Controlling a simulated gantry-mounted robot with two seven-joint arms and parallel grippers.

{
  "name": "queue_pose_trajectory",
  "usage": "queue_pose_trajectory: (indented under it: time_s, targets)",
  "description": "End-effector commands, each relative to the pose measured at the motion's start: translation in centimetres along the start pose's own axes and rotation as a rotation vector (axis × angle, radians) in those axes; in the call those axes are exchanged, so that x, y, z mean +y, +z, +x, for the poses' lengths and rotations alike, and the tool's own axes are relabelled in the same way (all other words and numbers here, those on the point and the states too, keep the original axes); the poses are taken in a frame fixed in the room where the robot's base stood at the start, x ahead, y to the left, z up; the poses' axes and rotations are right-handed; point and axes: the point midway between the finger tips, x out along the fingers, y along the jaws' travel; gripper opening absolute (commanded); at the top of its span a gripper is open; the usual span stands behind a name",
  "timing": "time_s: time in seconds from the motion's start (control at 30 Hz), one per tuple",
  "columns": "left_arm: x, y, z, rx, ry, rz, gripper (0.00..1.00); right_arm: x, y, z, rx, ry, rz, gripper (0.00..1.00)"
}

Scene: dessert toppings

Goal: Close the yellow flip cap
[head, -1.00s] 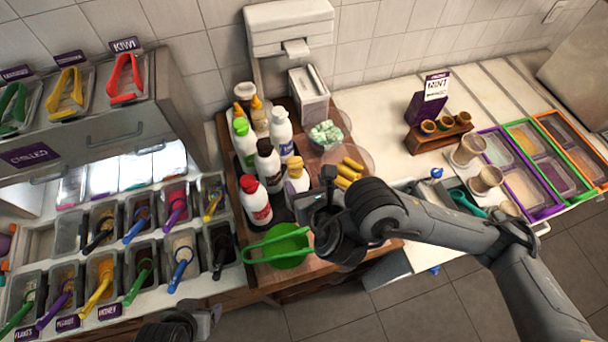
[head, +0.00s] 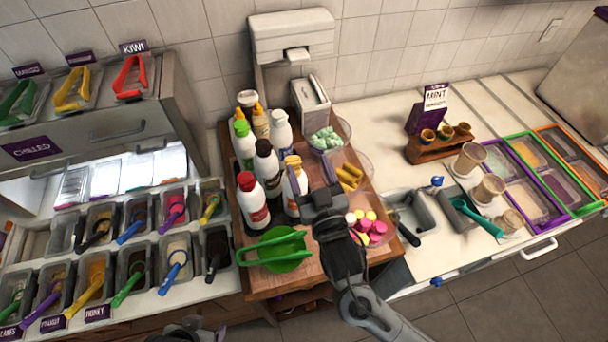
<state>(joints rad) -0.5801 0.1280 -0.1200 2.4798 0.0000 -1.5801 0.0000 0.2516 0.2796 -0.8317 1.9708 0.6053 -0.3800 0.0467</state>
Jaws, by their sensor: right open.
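The yellow flip cap (head: 293,162) tops a white bottle (head: 291,207) at the front right of the bottle group in the head view. The cap is small, and I cannot tell its lid angle clearly. My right gripper (head: 314,182) is open and empty, just right of this bottle and a little below the cap in the picture. It hides part of the bottle's right side; I cannot tell whether they touch. My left gripper (head: 188,326) shows only partly at the bottom edge, away from the bottles, and its jaws are unclear.
A red-capped bottle (head: 252,204) and a black-capped bottle (head: 267,170) stand close on the left. A bowl of colourful balls (head: 371,228) lies right of my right gripper. Wafer rolls (head: 349,177) are behind it.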

Motion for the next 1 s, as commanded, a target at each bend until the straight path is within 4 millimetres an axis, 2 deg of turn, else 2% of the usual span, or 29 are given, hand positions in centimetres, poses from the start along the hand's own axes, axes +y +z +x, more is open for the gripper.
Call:
queue_pose_trajectory:
  time_s: [0.03, 0.1, 0.2, 0.33, 0.47, 0.8, 1.0]
  targets:
    - [0.0, 0.2, 0.6, -0.001, 0.000, 0.000, 0.70, -0.4, 2.4, -0.9, -0.040, 0.009, 0.026, 0.70]
    - [0.1, 0.3, 0.8, -0.001, 0.001, -0.001, 0.70, -0.9, 4.3, -1.9, -0.076, 0.010, 0.046, 0.70]
    - [0.1, 0.3, 1.0, -0.001, 0.002, -0.002, 0.70, -1.4, 6.0, -2.8, -0.109, 0.008, 0.061, 0.70]
    - [0.2, 0.2, 0.9, 0.001, 0.005, -0.006, 0.70, -1.6, 6.8, -2.6, -0.125, 0.006, 0.064, 0.70]
    - [0.3, 0.1, 0.7, 0.002, 0.009, -0.011, 0.70, -1.6, 6.9, -1.1, -0.125, 0.006, 0.062, 0.70]
    - [0.3, 0.0, 0.3, 0.003, 0.009, -0.012, 0.70, -1.7, 7.6, 4.2, -0.125, 0.004, 0.061, 0.70]
    - [0.2, 0.0, 0.2, 0.002, 0.005, -0.007, 0.70, -1.7, 8.0, 6.4, -0.126, 0.005, 0.061, 0.70]
